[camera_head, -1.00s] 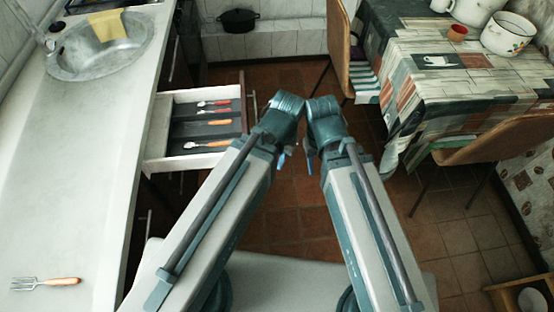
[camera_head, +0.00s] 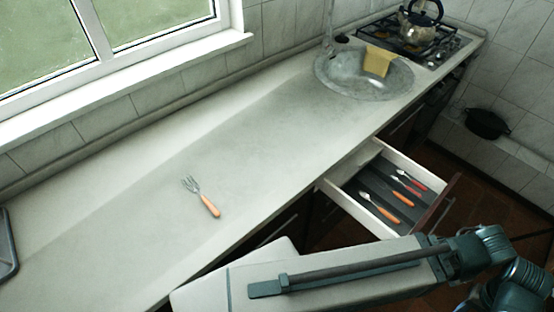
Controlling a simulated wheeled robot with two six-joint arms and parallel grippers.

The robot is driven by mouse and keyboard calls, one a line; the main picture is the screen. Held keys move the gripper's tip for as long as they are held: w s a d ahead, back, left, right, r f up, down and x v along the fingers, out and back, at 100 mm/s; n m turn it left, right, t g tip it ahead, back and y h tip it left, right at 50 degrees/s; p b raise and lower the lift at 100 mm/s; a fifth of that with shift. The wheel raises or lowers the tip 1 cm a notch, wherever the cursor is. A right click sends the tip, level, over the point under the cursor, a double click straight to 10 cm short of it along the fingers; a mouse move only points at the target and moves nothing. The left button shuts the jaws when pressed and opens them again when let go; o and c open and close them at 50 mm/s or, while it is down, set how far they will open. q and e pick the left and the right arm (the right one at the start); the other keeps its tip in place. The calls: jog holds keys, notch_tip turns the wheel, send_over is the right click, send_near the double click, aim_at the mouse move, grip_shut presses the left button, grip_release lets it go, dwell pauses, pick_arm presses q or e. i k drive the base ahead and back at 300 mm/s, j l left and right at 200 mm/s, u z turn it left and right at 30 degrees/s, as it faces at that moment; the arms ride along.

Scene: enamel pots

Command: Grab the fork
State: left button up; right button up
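A fork (camera_head: 201,197) with an orange handle and metal tines lies on the grey countertop (camera_head: 255,165), left of the picture's middle. Its tines point up and left, and nothing touches it. More teal arm joints show at the bottom right edge, but no right gripper fingers are visible. An open drawer (camera_head: 331,191) below the counter holds several pieces of cutlery with orange or red handles.
A dark pot (camera_head: 487,123) stands at right. A grey tray (camera_head: 6,250) is at the left edge. The counter around the fork is clear.

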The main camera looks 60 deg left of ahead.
aim_at(216, 212)
jog(key=k+l, duration=0.7)
jog(key=l, duration=0.2)
jog(key=u, duration=2.45)
jog(key=l+z, duration=0.1)
jog(key=z, duration=0.65)
jog(key=j, duration=0.4)
jog(key=i, duration=0.05)
